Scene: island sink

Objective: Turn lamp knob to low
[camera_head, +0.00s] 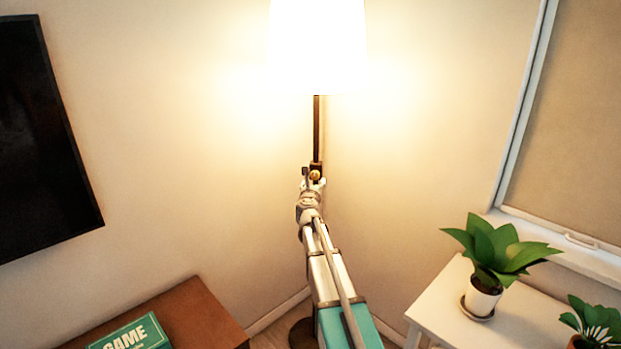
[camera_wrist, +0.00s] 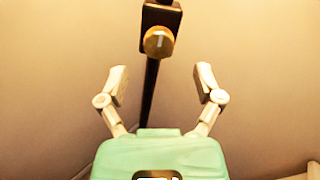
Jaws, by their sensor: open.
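A floor lamp with a bright, lit white shade (camera_head: 318,48) stands in the corner. Its thin dark pole (camera_head: 317,130) runs down behind my arm. A round brass knob (camera_wrist: 158,42) sits on a dark block on the pole, and the knob also shows in the head view (camera_head: 315,175). My gripper (camera_wrist: 161,80) is open and empty, with one finger on each side of the pole. In the wrist view the knob appears just above and between the fingertips, apart from both. In the head view my gripper is partly hidden by my arm.
A white table (camera_head: 453,306) with potted plants (camera_head: 484,300) is at the right, below a window. A brown cabinet (camera_head: 205,318) with a green game box (camera_head: 131,335) is at the lower left. A dark screen (camera_head: 45,140) hangs on the left wall.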

